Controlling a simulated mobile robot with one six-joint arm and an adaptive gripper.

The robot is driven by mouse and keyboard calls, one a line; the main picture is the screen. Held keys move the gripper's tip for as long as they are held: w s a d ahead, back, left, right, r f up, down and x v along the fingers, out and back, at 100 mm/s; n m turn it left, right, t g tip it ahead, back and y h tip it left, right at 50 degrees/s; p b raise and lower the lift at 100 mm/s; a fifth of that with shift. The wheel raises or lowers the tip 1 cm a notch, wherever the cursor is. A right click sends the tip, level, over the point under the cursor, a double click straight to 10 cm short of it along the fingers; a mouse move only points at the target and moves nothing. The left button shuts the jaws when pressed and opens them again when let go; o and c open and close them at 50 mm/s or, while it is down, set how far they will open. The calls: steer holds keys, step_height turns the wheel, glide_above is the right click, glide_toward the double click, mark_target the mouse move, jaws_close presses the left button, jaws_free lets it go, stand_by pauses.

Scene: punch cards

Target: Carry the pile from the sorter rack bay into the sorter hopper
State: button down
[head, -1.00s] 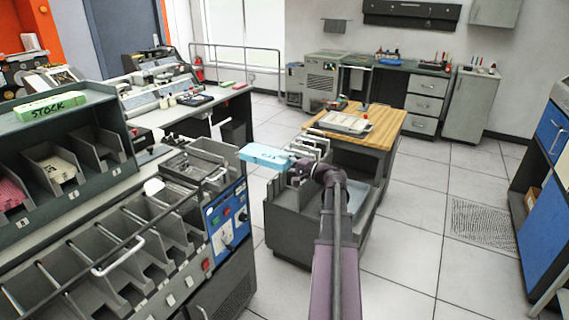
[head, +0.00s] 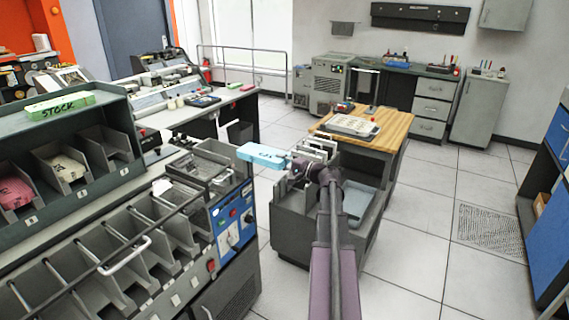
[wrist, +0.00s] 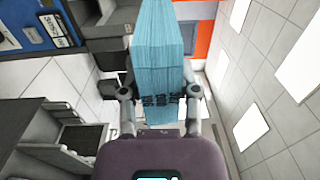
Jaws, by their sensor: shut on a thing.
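A light blue pile of cards (head: 262,155) is held out in front of my gripper (head: 295,168). In the wrist view the blue pile (wrist: 159,55) sits between the two fingers of my gripper (wrist: 158,97), which are shut on it, with dark lettering at its near end. The sorter (head: 238,219), with a blue control panel, stands left of the pile. A metal tray-like part on its top, perhaps the hopper (head: 199,167), lies left of the pile, apart from it. A row of grey bays (head: 120,245) slopes along the sorter's front.
A shelf rack (head: 70,130) with card piles and a green STOCK box (head: 60,105) stands at left. Floor at right is clear.

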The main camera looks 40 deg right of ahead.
mark_target(246, 150)
steer(key=shift+x, duration=0.95)
steer(key=shift+w, duration=0.15)
steer(key=shift+x, duration=2.1)
steer(key=shift+w, duration=0.1)
steer(key=shift+x, duration=2.1)
steer(key=shift+w+a+f, duration=0.1)
steer(key=shift+w, duration=0.1)
steer(key=shift+x, duration=2.05)
steer(key=shift+w+a, duration=0.1)
steer(key=shift+w, duration=0.05)
steer(key=shift+x, duration=2.1)
